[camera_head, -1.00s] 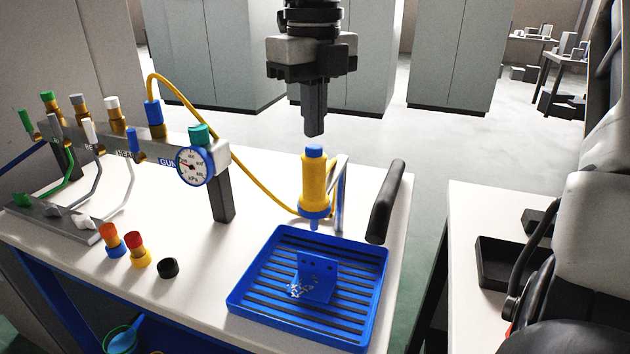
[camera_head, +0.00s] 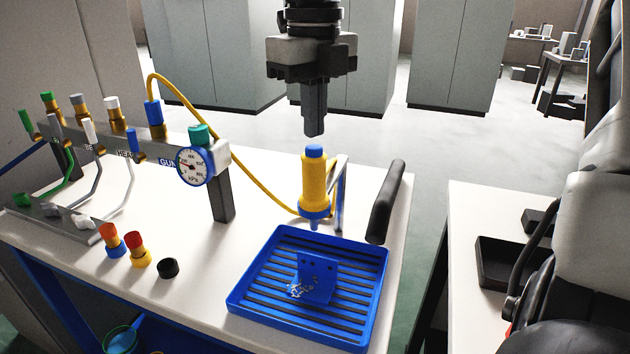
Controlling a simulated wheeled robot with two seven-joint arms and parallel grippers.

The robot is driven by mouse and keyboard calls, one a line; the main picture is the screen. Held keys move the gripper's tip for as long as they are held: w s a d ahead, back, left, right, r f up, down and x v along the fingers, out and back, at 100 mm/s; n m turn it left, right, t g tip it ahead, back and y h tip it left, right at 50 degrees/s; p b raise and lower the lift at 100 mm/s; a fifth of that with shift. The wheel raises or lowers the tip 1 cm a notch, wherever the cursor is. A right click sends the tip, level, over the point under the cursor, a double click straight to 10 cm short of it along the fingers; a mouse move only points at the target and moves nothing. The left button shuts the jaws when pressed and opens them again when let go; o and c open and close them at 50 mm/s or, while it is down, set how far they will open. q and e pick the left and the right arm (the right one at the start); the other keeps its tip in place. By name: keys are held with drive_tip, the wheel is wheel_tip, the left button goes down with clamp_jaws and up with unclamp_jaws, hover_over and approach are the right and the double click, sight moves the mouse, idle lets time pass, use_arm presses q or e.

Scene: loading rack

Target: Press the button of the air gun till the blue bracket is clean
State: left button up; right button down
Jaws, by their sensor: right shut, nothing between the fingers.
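The yellow air gun (camera_head: 314,182) stands upright in a metal stand, with a blue button (camera_head: 314,151) on top and its nozzle pointing down. The blue bracket (camera_head: 320,277) sits below it on a blue slatted tray (camera_head: 240,296). Pale specks show on the bracket's lower left. My right gripper (camera_head: 314,130) hangs straight above the button, fingers down and shut with nothing between them. A small gap shows between fingertips and button. My left gripper is not in view.
A valve rail with a pressure gauge (camera_head: 195,166) and a yellow hose (camera_head: 245,165) stands left of the gun. Several small knobs and a black cap (camera_head: 168,267) sit on the white table. A black handle (camera_head: 385,202) is at its right edge.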

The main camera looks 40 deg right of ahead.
drive_tip(key=shift+s+f+b, duration=0.1)
drive_tip(key=shift+f+b, duration=0.6)
drive_tip(key=shift+f, duration=0.25)
idle(1.9)
idle(0.4)
wheel_tip(320, 180, up, 4)
drive_tip(key=p, duration=0.3)
drive_tip(key=shift+p, duration=0.3)
drive_tip(key=shift+r+p, duration=0.35)
drive_tip(key=shift+r, duration=0.75)
